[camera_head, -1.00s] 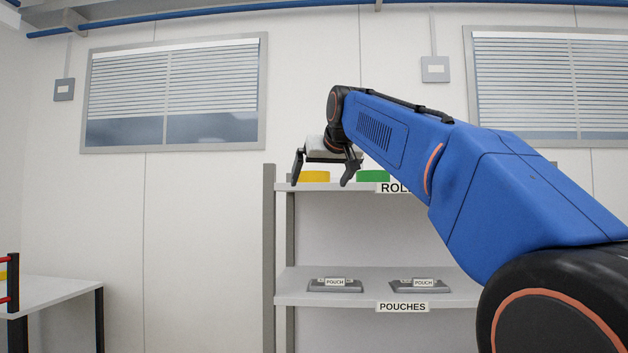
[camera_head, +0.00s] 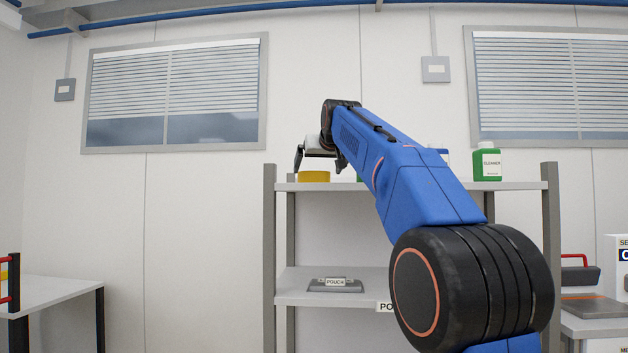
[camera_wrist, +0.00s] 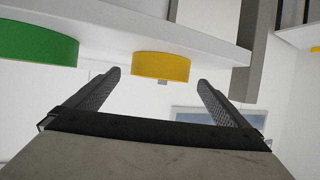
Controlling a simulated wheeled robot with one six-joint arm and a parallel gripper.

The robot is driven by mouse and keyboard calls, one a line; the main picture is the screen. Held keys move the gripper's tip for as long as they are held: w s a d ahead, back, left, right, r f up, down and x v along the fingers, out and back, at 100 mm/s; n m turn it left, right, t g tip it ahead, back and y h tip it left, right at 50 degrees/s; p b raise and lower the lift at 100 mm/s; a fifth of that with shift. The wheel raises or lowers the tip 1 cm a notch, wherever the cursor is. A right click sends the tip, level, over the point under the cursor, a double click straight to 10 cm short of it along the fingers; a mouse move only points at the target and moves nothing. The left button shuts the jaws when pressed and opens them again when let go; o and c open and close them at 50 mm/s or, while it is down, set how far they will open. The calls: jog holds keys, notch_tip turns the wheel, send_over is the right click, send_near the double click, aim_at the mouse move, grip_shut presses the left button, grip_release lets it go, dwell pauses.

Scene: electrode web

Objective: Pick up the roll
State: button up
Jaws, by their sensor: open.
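A short yellow roll (camera_head: 314,176) sits on the top shelf, near its left end. It also shows in the wrist view (camera_wrist: 160,67), between my fingers as seen there and beyond their tips. A green roll (camera_wrist: 36,43) sits on the same shelf; my arm hides almost all of it in the head view. My gripper (camera_head: 320,168) is open and empty, at about the height of the shelf top by the yellow roll. In the wrist view, my gripper (camera_wrist: 158,78) has its fingers spread on either side of the yellow roll, apparently not touching it.
The shelf unit (camera_head: 400,290) has grey posts at both ends. A green cleaner bottle (camera_head: 487,163) stands on the top shelf at right. A pouch (camera_head: 335,284) lies on the lower shelf. A table (camera_head: 50,292) is at left; equipment (camera_head: 592,305) stands at far right.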

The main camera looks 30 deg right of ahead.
jog(key=shift+r+x, duration=0.15)
jog(key=shift+x, duration=1.6)
jog(key=shift+r+x, duration=0.15)
jog(key=shift+x, duration=1.65)
jog(key=shift+w, duration=0.1)
jog(key=c, duration=1)
